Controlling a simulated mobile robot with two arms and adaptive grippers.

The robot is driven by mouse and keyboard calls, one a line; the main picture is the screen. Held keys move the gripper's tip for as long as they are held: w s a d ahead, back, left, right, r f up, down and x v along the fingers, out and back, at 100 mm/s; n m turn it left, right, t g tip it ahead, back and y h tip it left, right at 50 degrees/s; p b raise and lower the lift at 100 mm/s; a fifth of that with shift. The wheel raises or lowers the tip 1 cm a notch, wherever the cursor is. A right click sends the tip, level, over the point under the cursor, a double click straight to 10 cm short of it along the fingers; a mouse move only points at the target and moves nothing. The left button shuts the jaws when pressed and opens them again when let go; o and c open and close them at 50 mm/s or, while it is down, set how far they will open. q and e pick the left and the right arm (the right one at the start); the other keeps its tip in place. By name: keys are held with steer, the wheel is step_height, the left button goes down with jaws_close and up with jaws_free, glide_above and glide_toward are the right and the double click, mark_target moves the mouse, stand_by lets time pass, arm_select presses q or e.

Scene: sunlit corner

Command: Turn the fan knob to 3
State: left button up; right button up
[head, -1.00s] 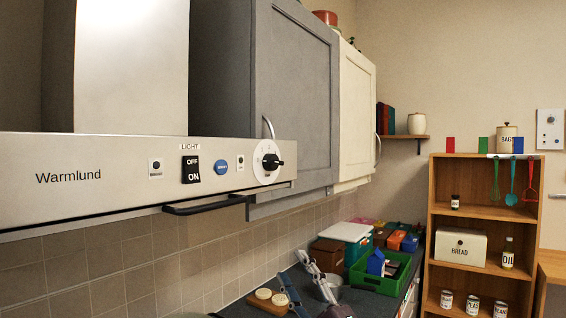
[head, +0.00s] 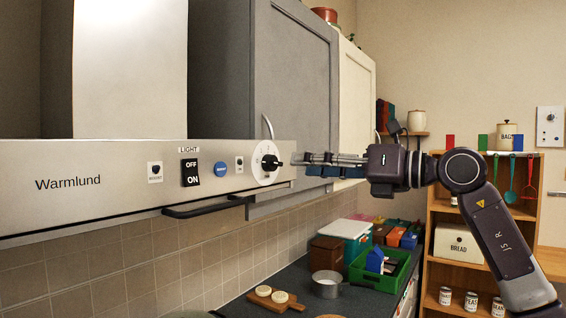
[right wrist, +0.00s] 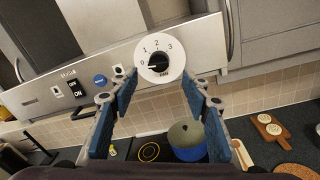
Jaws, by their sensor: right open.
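The fan knob (head: 272,163) is a black bar on a round white dial at the right end of the steel hood front. In the right wrist view the knob (right wrist: 158,67) lies about level, with its pointer at 0 on the left. The dial (right wrist: 172,47) shows 1, 2 and 3 running over the top to the right. My right gripper (head: 301,160) is open just right of the knob in the head view, its fingers pointing at the dial. In the right wrist view its fingers spread on either side below the dial, apparently short of the knob. My left gripper is out of view.
The hood front (head: 110,184) also carries a light switch (head: 190,172) and a blue button (head: 221,169). A dark rail (head: 204,207) runs below. A grey cabinet (head: 294,100) stands close right of the dial. Below are a blue pot (right wrist: 187,150) and the counter.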

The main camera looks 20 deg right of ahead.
mark_target(279, 164)
steer(key=p+x, duration=0.2)
steer(key=x, duration=0.4)
steer(key=shift+s+r, duration=0.1)
steer(key=shift+w+a+p, duration=0.35)
steer(key=shift+w, duration=0.05)
steer(key=c, duration=1.1)
steer(key=shift+c, duration=0.2)
